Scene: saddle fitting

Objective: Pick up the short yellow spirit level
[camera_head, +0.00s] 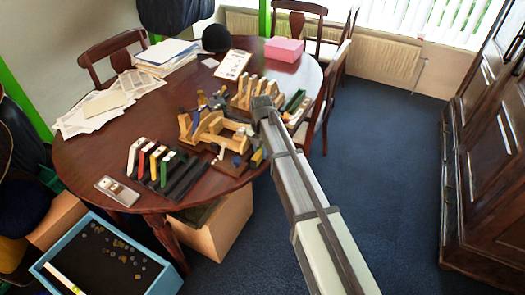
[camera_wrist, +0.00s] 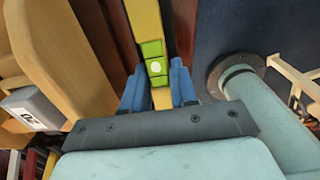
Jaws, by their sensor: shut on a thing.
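The yellow spirit level (camera_wrist: 146,22) runs up from my gripper in the wrist view, with a bright green section and a round white spot near the fingers. My gripper (camera_wrist: 157,88) has its blue fingers on either side of the level and is shut on it. The level's lower end is hidden behind the dark gripper body. In the head view, a small yellow piece (camera_head: 257,158) shows beside my arm near the table's front edge; I cannot tell for sure that it is the same level. My fingers are not clear there.
Wooden stands (camera_head: 213,128) crowd the table around my arm. A dark rack (camera_head: 180,178) holds several upright coloured pieces at the left. Papers (camera_head: 98,104) and a pink box (camera_head: 284,48) lie farther off. A blue-rimmed tray (camera_head: 52,258) stands low at bottom left. Carpet is clear to the right.

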